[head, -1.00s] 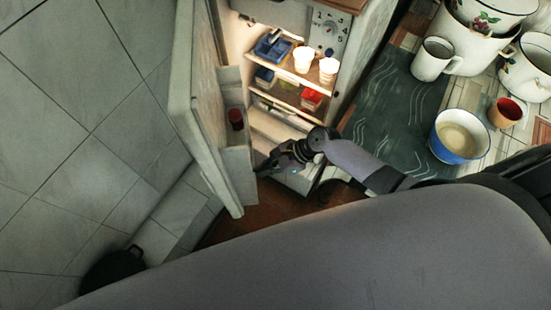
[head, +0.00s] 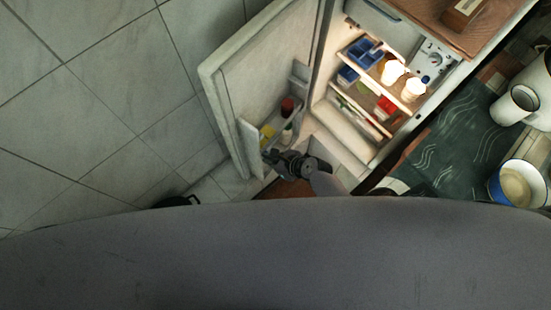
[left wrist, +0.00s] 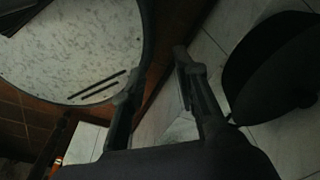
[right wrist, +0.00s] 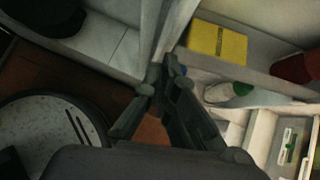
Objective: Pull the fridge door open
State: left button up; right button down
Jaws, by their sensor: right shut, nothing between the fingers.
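The fridge door (head: 255,75) stands well open, swung out to the left of the lit fridge (head: 345,115) in the head view. Its inner side with shelves faces the opening. My right gripper (head: 270,157) is at the door's inner side, by its lower shelf. In the right wrist view the right fingers (right wrist: 163,80) are together and empty, close to the door's edge (right wrist: 160,30); I cannot tell whether they touch it. My left gripper (left wrist: 152,75) shows only in its wrist view, with fingers apart and nothing between them.
The door shelves hold a yellow box (right wrist: 217,42) and a dark red jar (head: 287,105). Cups (head: 392,71) and boxes stand inside the fridge. A black object (head: 176,201) is on the tiled floor.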

aim_at(259, 156)
jog(key=shift+w+a, duration=0.3)
jog(key=shift+a, duration=0.25)
jog(key=shift+w+a, duration=0.45)
jog(key=shift+a, duration=0.4)
jog(key=shift+w+a, duration=0.1)
jog(key=shift+a, duration=0.25)
pick_arm(q)
jog(key=shift+w+d+r, duration=0.1)
jog(key=shift+d+r, duration=0.1)
jog(key=shift+d, duration=0.25)
jog(key=shift+a, duration=0.15)
jog(key=shift+r, duration=0.1)
